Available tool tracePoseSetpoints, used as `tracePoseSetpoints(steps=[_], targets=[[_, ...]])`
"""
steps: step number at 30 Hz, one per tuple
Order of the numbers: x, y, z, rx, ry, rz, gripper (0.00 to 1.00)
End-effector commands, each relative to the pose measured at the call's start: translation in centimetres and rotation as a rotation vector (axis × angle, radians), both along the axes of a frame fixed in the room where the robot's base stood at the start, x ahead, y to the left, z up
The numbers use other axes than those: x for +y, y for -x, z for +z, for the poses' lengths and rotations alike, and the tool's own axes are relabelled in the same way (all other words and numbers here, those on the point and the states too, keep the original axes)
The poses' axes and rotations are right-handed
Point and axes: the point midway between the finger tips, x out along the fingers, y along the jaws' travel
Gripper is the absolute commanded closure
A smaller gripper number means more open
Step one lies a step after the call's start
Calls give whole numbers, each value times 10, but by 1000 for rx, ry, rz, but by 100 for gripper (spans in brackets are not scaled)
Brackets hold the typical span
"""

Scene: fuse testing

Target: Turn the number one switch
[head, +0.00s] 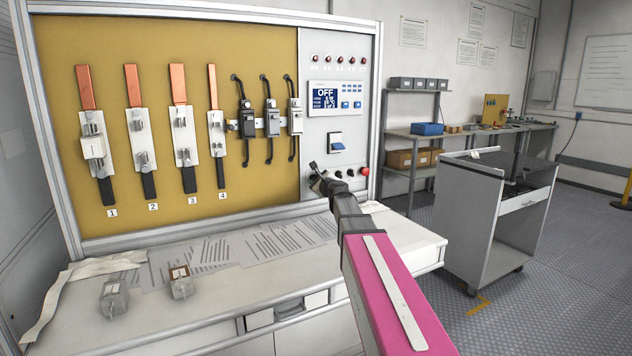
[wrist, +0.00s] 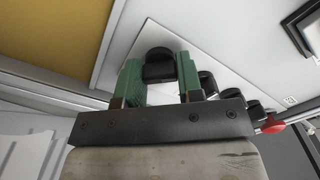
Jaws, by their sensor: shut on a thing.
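The control panel (head: 348,115) is on the right side of the test board, with a row of black knob switches (head: 350,173) along its lower edge. My gripper (head: 315,167) is at the left end of this row. In the wrist view its green fingers (wrist: 160,80) are shut on the leftmost black knob, the number one switch (wrist: 158,65). That knob is hidden behind my gripper in the head view. Other black knobs (wrist: 208,82) lie to its right. Any number label by the held knob cannot be read.
A red button (head: 365,171) ends the knob row. Numbered fuse holders (head: 140,140) hang on the yellow board. Two small grey blocks (head: 114,298) (head: 181,283) lie on the bench.

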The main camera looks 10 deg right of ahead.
Motion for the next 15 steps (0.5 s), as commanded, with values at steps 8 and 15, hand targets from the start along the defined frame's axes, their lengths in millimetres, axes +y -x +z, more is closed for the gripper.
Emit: tracePoseSetpoints(steps=[8, 15], targets=[[0, 0, -1, 49, -150, 1, 90], [0, 1, -1, 70, -213, 1, 90]])
